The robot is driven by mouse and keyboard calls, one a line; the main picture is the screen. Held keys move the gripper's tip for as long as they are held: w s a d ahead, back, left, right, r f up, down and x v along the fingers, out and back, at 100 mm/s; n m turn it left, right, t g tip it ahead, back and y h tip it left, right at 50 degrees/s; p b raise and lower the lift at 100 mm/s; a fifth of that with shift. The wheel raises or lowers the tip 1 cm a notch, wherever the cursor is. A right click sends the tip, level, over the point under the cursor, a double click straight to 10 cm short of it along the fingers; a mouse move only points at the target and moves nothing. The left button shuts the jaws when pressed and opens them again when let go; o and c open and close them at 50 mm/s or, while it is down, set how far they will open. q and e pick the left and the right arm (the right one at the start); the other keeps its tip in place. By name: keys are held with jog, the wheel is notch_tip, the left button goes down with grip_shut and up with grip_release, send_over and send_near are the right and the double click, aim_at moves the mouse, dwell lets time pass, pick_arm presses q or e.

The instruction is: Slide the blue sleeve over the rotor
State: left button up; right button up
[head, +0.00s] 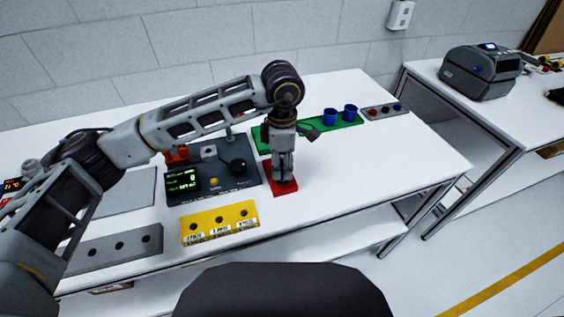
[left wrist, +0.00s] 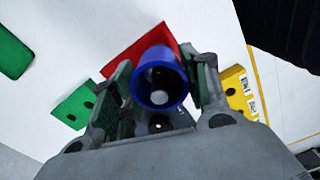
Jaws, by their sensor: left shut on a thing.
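My left gripper (head: 283,177) points down over the red block (head: 283,189) on the white table. In the left wrist view its fingers are shut on a blue sleeve (left wrist: 158,58), one on each side. I look into the sleeve's open end and see a pale round end (left wrist: 159,94) inside its ring. It may be the rotor; I cannot tell whether the sleeve is around it or only lined up with it. The red block (left wrist: 135,55) also shows behind the sleeve. The gripper hides the sleeve in the head view. My right gripper is not in view.
Two blue sleeves (head: 330,117) stand on a green strip (head: 300,133) behind. A dark device with a screen (head: 183,180) and a yellow block with holes (head: 219,222) are left of the red block. Free table lies to the right. A printer (head: 481,72) stands on another table.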

pick_arm(q)
jog(key=o, duration=0.9)
jog(key=shift+o, duration=1.4)
jog(key=shift+r, duration=0.15)
notch_tip(320, 180, up, 14)
jog(key=p, duration=0.5)
jog(key=shift+p, duration=0.4)
dwell(0.6)
jog(key=shift+r, duration=0.15)
dwell(0.4)
